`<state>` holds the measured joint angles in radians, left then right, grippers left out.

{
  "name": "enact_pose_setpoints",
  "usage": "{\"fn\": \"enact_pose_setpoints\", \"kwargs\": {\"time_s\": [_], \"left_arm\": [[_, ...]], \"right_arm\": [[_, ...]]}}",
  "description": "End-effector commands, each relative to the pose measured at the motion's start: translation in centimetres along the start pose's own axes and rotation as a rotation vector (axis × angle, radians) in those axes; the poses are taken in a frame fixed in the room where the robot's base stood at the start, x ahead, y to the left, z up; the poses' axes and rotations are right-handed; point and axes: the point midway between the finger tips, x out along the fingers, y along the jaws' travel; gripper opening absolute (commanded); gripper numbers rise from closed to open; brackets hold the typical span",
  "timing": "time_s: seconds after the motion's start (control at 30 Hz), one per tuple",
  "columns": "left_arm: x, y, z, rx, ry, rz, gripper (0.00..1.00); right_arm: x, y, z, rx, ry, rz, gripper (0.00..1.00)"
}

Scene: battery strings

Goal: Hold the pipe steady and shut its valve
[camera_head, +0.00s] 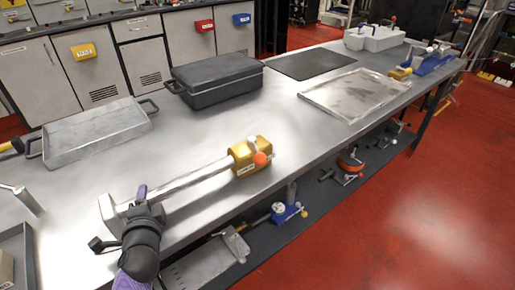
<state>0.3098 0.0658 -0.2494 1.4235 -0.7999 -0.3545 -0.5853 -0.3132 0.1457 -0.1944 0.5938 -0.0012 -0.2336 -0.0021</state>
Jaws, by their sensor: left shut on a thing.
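A silver pipe (195,180) lies lengthwise near the front edge of the metal table. Its near left end has a pale grey block (108,212). At its right end is a gold valve block (241,155) with an orange-red knob (260,159) and a small white part on top. Whether the valve is open or shut cannot be told. My left gripper (143,203), black with purple parts, is shut on the pipe near its left end. The gripper hides that stretch of the pipe. My right gripper is out of view.
A shallow grey tray (52,151) and a black lidded box (216,84) stand behind the pipe. A flat framed tray (311,105) and dark mat (312,63) lie farther right. Several tools sit on the lower shelf.

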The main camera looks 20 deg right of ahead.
Motion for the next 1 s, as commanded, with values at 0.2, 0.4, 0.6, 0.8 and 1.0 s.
{"fn": "enact_pose_setpoints", "kwargs": {"time_s": [0.2,0.4,0.6,0.8,1.0], "left_arm": [[0.0,-0.1,-0.1,-0.006,0.002,-0.004,0.00],[0.1,0.4,0.0,-0.003,0.002,-0.001,0.00],[0.0,0.6,0.0,-0.002,0.001,0.003,0.00],[0.0,0.8,0.0,-0.001,0.000,0.008,0.00],[0.0,0.8,0.0,-0.001,-0.001,0.009,0.00]], "right_arm": [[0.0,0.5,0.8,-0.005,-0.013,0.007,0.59],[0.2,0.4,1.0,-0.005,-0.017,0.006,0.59],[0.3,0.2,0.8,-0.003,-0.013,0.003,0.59],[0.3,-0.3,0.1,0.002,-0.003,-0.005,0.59],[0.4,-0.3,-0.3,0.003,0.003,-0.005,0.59]]}}
